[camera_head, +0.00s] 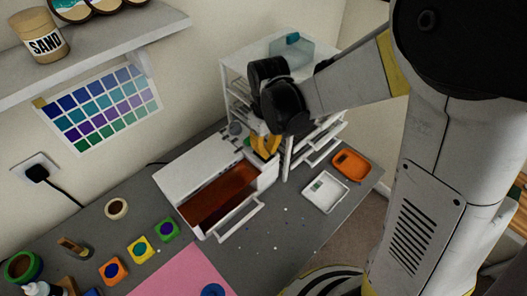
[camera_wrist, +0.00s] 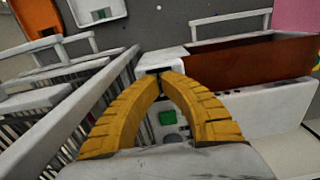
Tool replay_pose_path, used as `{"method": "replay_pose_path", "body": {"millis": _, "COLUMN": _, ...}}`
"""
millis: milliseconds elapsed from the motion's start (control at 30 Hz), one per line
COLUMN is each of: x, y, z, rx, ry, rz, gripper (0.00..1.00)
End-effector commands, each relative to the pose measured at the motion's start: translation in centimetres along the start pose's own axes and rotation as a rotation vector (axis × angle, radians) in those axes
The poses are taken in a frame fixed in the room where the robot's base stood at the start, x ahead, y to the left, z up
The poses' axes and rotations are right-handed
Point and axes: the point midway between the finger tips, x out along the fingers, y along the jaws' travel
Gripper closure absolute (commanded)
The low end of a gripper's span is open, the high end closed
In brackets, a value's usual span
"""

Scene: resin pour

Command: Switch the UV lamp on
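The white box with the pulled-out drawer (camera_head: 190,165), which appears to be the UV lamp, stands on the grey worktop. Its drawer (camera_head: 238,207) is open and reddish brown inside; that inside also shows in the wrist view (camera_wrist: 250,62). A green button (camera_wrist: 168,117) shows between my fingers, with a dark one (camera_wrist: 172,138) beside it. My gripper (camera_head: 267,148) has yellow fingers, at the box's right end beside the drawer unit. In the wrist view its fingertips (camera_wrist: 164,76) meet with nothing seen between them. I cannot tell whether they touch the box.
A white drawer unit (camera_head: 285,75) stands close to my gripper's right. A white tray (camera_head: 325,192) and an orange tray (camera_head: 350,165) lie at the worktop's right. Small colour pots (camera_head: 140,249) and a pink mat (camera_head: 172,275) lie in front. The worktop before the drawer is mostly clear.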

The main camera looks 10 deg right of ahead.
Motion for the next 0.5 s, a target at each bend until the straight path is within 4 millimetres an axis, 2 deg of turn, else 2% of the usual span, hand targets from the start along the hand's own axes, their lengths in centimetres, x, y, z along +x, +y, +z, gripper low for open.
{"method": "replay_pose_path", "body": {"millis": 500, "x": 0.85, "y": 0.00, "z": -0.01, "rx": 0.000, "ry": 0.000, "rz": 0.000, "gripper": 1.00}}
